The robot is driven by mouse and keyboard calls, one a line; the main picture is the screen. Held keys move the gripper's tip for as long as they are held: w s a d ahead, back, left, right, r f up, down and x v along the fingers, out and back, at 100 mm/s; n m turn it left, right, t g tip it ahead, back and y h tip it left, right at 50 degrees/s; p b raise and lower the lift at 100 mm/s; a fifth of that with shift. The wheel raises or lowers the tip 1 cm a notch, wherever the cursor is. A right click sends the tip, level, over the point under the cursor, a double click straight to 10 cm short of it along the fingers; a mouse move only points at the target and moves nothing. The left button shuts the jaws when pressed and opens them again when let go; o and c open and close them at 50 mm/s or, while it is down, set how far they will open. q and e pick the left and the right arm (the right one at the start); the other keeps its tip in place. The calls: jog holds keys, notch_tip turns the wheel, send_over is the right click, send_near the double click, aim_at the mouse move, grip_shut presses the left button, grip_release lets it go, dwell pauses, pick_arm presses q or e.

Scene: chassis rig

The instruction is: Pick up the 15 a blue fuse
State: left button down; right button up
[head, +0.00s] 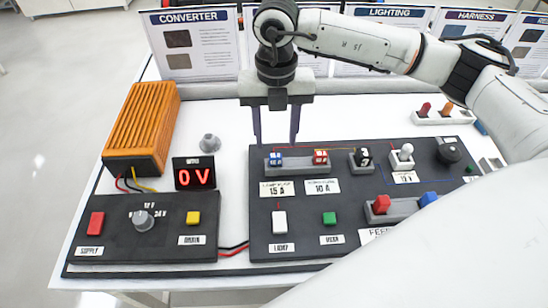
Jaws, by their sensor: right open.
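The blue 15 A fuse (276,159) stands in the left part of a grey fuse holder (298,169) on the dark panel, above a label reading 15 A. A red fuse (320,157) stands in the same holder to its right, above a 10 A label. My right gripper (277,138) comes down from above with its two dark fingers spread apart and nothing between them. Its fingertips appear just behind or above the fuse holder, near the blue fuse. I cannot tell whether they touch anything. My left gripper does not show.
An orange converter (142,118) and a red 0 V display (194,173) stand to the left. A grey knob (210,143) lies on the white table. Red and blue pieces (381,204) sit at the front right. Printed cards (194,45) line the back. My right arm covers the lower right.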

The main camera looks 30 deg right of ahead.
aim_at(276, 155)
jog(key=shift+f+p, duration=0.4)
jog(key=shift+f, duration=2.35)
jog(key=c, duration=1.1)
